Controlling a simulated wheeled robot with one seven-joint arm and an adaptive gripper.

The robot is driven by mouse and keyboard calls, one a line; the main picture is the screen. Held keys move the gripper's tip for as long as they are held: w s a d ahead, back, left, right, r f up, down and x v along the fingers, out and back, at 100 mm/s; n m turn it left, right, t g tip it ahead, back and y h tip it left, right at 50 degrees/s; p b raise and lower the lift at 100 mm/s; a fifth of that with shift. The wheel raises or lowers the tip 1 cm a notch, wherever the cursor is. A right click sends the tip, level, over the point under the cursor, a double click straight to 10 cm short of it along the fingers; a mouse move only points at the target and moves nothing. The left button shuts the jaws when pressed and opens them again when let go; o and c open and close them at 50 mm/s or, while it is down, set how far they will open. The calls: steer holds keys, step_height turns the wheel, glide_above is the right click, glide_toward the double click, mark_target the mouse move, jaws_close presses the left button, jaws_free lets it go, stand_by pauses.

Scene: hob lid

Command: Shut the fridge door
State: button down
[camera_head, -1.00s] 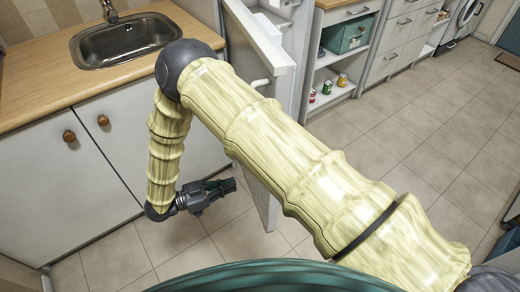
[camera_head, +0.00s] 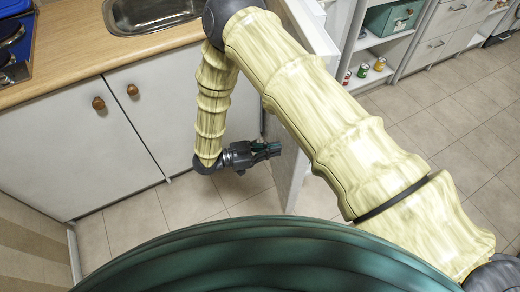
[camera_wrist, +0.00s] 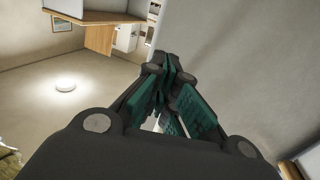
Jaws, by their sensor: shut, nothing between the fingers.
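The fridge door (camera_head: 288,182) stands open in the head view, a pale upright panel seen nearly edge-on, partly hidden behind my arm. My gripper (camera_head: 274,150) is low, on the left side of the door, with its fingertips pointing right at the panel. The tips look very close to its face; I cannot tell whether they touch. In the wrist view my gripper (camera_wrist: 168,68) is shut and empty, its fingers together. A large plain grey surface, apparently the door (camera_wrist: 255,55), fills the right of that view.
White cupboard doors (camera_head: 70,150) under a wooden worktop (camera_head: 75,65) with a sink (camera_head: 150,12) stand to the left. Open shelves with small cans (camera_head: 362,70) and a green box (camera_head: 393,18) are beyond the door. Tiled floor (camera_head: 445,110) is clear at right.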

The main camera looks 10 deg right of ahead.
steer(key=shift+w+d+p, duration=0.15)
steer(key=shift+d+p, duration=0.3)
steer(key=shift+d, duration=2.25)
